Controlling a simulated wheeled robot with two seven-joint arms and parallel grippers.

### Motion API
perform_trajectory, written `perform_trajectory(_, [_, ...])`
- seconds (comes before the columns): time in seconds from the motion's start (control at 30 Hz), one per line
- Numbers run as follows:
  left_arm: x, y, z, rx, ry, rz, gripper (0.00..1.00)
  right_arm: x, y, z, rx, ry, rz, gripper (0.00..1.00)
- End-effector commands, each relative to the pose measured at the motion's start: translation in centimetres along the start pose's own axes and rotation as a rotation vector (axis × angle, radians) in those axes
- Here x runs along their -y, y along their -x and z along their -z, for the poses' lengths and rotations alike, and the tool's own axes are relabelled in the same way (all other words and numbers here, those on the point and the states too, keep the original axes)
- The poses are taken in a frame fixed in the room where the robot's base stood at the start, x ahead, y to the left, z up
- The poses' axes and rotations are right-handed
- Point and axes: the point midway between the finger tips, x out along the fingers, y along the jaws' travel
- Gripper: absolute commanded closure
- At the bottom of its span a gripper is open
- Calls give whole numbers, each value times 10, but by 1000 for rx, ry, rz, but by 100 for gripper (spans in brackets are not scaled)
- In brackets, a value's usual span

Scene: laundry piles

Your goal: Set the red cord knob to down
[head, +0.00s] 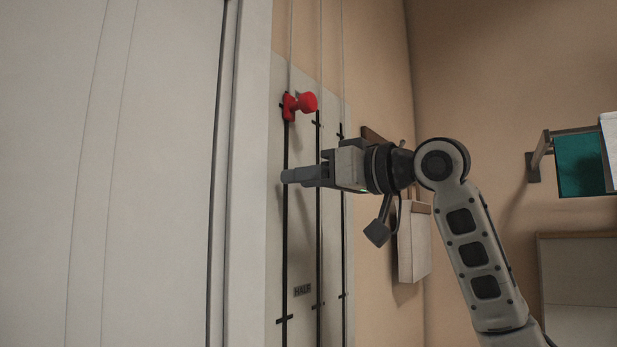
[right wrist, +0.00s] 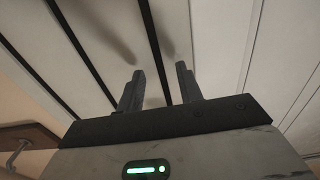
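The red cord knob (head: 307,102) sits high on a black vertical slot in the pale wall panel (head: 305,77), near the slot's upper end in the head view. My right gripper (head: 290,176) is below the knob, apart from it, with its fingers pointing at the panel. In the right wrist view, the two fingers (right wrist: 160,70) are spread with nothing between them, and a dark slot line runs behind. Whether the fingertips touch the panel cannot be told. The knob is not visible in the right wrist view. My left gripper is not in view.
More black slots with cords run beside the knob's slot. A white door frame (head: 250,200) stands left. A pale hanging box (head: 414,242) and a rail with teal cloth (head: 580,163) are at right.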

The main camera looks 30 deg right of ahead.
Motion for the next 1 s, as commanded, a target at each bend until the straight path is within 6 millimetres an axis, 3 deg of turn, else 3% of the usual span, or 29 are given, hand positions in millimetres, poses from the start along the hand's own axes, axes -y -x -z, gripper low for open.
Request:
perform_trajectory(0.03, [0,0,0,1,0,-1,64,0,0,0,0,0,0,79])
perform_trajectory(0.1, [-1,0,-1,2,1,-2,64,0,0,0,0,0,0,98])
perform_trajectory(0.13, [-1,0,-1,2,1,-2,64,0,0,0,0,0,0,100])
perform_trajectory(1.0, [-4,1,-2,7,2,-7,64,0,0,0,0,0,0,100])
